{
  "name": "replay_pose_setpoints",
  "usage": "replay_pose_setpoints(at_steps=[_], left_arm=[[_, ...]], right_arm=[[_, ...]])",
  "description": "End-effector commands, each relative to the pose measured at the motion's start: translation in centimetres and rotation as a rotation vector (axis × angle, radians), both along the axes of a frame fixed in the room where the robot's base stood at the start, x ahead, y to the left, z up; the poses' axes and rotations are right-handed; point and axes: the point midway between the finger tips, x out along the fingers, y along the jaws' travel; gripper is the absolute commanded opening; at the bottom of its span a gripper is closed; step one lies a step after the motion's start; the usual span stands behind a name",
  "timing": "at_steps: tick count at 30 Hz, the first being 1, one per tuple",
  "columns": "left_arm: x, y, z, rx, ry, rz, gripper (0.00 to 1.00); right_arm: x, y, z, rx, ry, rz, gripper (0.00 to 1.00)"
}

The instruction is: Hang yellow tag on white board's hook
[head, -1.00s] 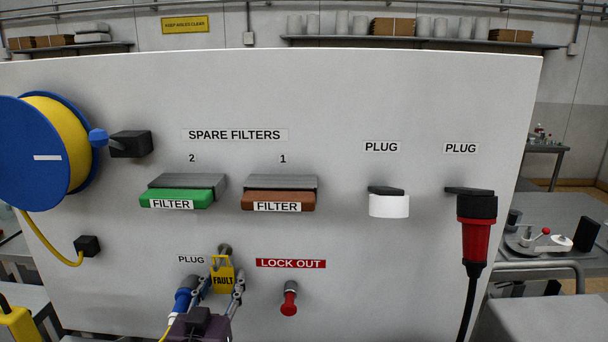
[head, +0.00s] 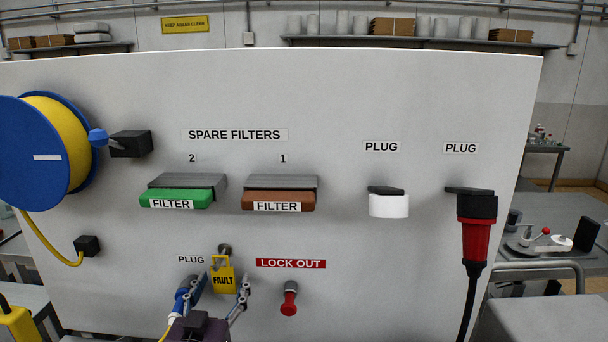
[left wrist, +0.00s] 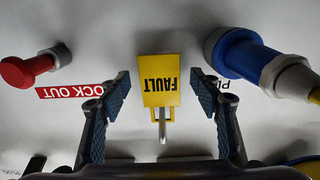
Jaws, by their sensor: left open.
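The yellow tag (head: 222,280), marked FAULT, hangs from a hook (head: 225,250) low on the white board (head: 345,235), between the PLUG label and the LOCK OUT label. In the left wrist view the tag (left wrist: 159,80) appears upside down, with the hook (left wrist: 162,128) below it. My left gripper (head: 220,288) is open around the tag, with one finger on each side. In the left wrist view its fingers (left wrist: 160,92) stand clear of the tag with a gap on both sides. My right gripper is in no view.
A blue plug (head: 183,298) sits just left of the left gripper. The red lockout knob (head: 289,298) sticks out to the right. Filters (head: 176,199) and a red plug (head: 476,235) are on the board, with a hose reel (head: 60,145) at left.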

Motion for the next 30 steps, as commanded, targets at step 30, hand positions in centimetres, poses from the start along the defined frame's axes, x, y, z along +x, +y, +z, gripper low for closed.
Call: replay_pose_setpoints(at_steps=[30], left_arm=[[-4.1, 0.2, 0.0, -0.001, 0.0, 0.001, 0.58]], right_arm=[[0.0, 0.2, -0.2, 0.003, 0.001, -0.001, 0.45]])
